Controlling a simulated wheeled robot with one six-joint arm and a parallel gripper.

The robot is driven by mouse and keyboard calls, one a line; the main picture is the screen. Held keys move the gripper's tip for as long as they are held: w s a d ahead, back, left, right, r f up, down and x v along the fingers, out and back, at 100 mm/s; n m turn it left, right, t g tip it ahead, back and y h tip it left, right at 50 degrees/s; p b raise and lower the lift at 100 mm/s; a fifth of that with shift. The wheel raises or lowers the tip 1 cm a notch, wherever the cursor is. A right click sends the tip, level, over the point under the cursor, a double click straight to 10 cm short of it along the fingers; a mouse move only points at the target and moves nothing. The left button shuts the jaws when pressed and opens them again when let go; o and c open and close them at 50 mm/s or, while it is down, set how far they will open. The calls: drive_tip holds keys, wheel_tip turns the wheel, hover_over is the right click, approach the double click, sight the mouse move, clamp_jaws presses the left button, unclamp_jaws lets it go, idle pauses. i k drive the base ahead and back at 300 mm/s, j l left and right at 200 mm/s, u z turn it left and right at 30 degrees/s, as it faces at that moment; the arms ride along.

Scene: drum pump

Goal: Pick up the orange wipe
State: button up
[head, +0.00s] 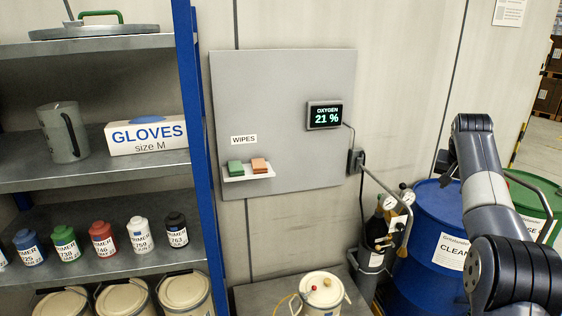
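The orange wipe (260,165) is a small folded block. It lies on a small white shelf (248,176) under the WIPES label, fixed to a grey wall panel. A green wipe (236,167) lies on the same shelf just to its left, with a narrow gap between them. My arm comes in at the right side of the head view, well apart from the wipes. My gripper is not visible in this view.
A rack with a blue post (197,150) stands left of the panel, holding a gloves box (147,136) and several bottles. An oxygen display (325,115) hangs right of the shelf. A lidded pail (322,296) stands below. A blue drum (437,235) stands right.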

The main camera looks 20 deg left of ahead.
sight(259, 166)
drive_tip(key=i+l+u, duration=0.15)
drive_tip(key=i+u, duration=0.25)
drive_tip(key=i, duration=0.7)
drive_tip(key=u, duration=1.2)
